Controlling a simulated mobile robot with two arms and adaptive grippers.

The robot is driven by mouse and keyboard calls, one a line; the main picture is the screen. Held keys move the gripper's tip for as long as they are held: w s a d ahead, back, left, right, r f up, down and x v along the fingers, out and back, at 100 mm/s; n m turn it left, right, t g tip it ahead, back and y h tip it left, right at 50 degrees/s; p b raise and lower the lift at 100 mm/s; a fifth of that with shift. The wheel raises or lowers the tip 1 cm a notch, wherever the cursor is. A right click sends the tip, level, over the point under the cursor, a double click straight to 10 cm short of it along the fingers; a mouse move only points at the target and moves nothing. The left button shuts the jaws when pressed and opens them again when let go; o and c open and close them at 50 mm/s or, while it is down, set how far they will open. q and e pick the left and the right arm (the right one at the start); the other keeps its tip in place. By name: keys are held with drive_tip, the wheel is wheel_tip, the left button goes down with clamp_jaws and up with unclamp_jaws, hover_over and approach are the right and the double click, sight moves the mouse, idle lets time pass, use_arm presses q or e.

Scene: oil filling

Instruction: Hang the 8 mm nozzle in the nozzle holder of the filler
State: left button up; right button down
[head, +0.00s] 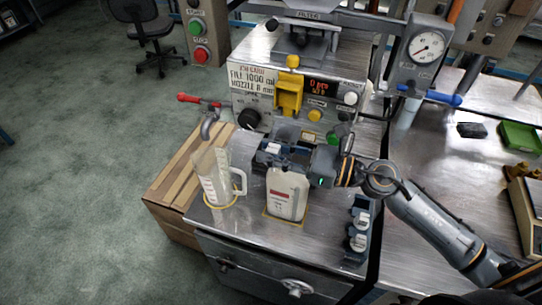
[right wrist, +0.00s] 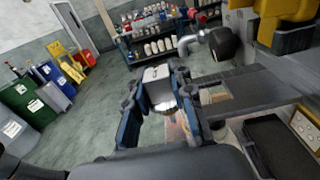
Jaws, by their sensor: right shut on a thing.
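My right gripper (head: 275,153) is shut on a small white-and-metal block, which looks like a nozzle (head: 278,147), above the jug on the steel bench. In the right wrist view the nozzle (right wrist: 158,80) sits between the two blue-grey fingers (right wrist: 160,108). Its size marking cannot be read. The filler (head: 255,82) stands behind the gripper; its label reads a fill of 1000 ml and nozzle 8 mm. A yellow bracket (head: 289,92) is on its front; I cannot tell whether this is the nozzle holder. A dark rack (head: 359,235) at the right holds two similar pale pieces. My left gripper is out of view.
A white jug (head: 286,194) stands below the gripper. A clear measuring jug (head: 213,178) stands left of it, under a bent metal spout (head: 209,126) with a red lever (head: 198,99). A pressure gauge (head: 427,47) and blue handle (head: 445,98) are at the right.

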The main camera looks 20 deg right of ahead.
sight(280, 137)
drive_tip(key=shift+w+d, duration=0.35)
drive_tip(key=shift+w, duration=0.25)
drive_tip(key=shift+w+d+b, duration=0.35)
drive_tip(key=shift+w+d, duration=0.2)
drive_tip(key=shift+w, duration=0.25)
drive_tip(key=shift+w+d+b, duration=0.35)
drive_tip(key=shift+w+d, duration=0.15)
drive_tip(key=shift+w, duration=0.25)
drive_tip(key=shift+f+b, duration=0.2)
drive_tip(key=shift+b, duration=0.15)
drive_tip(key=c, duration=1.1)
unclamp_jaws()
